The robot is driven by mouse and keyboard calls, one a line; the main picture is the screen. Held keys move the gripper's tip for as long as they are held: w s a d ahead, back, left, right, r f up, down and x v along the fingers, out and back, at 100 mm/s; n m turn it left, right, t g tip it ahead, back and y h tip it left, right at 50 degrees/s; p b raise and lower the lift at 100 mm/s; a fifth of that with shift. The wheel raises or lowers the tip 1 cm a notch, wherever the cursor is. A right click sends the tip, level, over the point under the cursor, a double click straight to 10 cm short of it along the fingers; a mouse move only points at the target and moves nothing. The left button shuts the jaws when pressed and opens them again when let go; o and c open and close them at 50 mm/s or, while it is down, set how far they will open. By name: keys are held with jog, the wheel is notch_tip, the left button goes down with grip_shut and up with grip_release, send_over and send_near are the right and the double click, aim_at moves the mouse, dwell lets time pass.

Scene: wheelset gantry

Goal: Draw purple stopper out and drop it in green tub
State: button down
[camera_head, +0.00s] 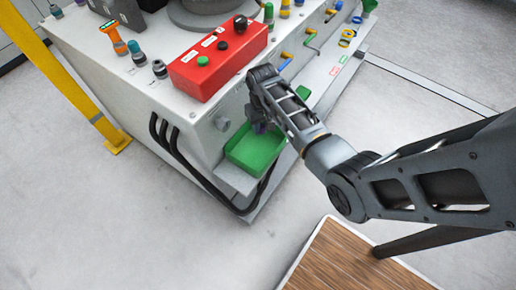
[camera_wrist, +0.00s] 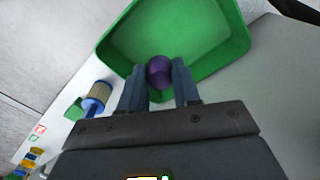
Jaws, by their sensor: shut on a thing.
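The purple stopper (camera_wrist: 159,72) is held between the two fingers of my gripper (camera_wrist: 158,84) in the wrist view. My gripper is shut on it, and the stopper is out over the green tub (camera_wrist: 236,62). In the head view the green tub (camera_head: 236,158) sits on a low ledge at the front of the white machine. The height of the stopper above the tub floor is hard to tell.
A red control box (camera_head: 217,60) with buttons stands on the white machine behind the tub. Black cables (camera_head: 172,140) run down the machine's left front. A blue-and-tan cylindrical part (camera_wrist: 97,98) lies beside the tub. A yellow post (camera_head: 70,75) stands at left.

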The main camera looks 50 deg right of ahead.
jog(key=c, duration=0.7)
grip_release()
jog(key=shift+c, duration=0.2)
notch_tip(320, 180, up, 8)
jog(key=shift+f+p, duration=0.15)
jog(key=shift+p, duration=0.15)
